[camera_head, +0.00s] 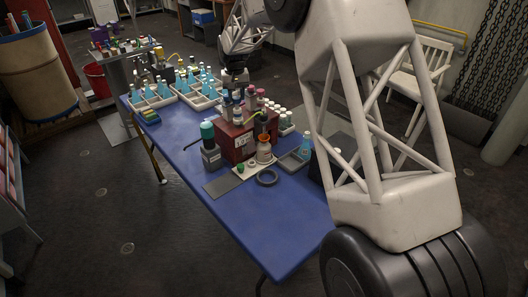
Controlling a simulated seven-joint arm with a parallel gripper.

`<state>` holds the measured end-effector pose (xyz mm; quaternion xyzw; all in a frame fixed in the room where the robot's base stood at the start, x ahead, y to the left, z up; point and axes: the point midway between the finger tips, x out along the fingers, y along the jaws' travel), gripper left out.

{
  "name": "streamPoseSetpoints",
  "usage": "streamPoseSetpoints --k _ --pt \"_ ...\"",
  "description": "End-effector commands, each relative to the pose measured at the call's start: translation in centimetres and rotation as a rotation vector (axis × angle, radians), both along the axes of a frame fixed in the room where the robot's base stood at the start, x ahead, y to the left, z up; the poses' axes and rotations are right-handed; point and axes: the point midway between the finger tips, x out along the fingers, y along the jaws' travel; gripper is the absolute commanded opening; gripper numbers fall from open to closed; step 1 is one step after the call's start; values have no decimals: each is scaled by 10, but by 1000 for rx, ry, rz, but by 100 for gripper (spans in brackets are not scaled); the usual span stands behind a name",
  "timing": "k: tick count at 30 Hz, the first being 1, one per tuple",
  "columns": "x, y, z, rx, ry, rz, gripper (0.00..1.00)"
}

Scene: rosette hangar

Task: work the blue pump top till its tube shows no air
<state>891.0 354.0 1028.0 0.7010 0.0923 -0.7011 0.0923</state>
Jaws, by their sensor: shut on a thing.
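My gripper (235,82) is small and far off at the end of my arm, just above the tops of the bottles in a dark red box (233,143). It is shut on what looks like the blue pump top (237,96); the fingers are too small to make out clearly. Beside it, pink-topped bottles (255,93) stand in the same box. The pump's body is mostly hidden by the box.
Racks of blue flasks (153,100) stand behind. The blue table's (258,222) near part is clear. My arm fills the right.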

Motion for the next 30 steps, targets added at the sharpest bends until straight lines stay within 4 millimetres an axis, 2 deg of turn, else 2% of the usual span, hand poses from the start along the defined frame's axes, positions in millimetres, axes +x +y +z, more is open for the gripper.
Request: streamPoseSetpoints --k 23,24,28,30 --pt "0 0 -9 0 0 0 20" --pt "0 0 -9 0 0 0 38" --pt "0 0 -9 0 0 0 57" --pt "0 0 -9 0 0 0 57"
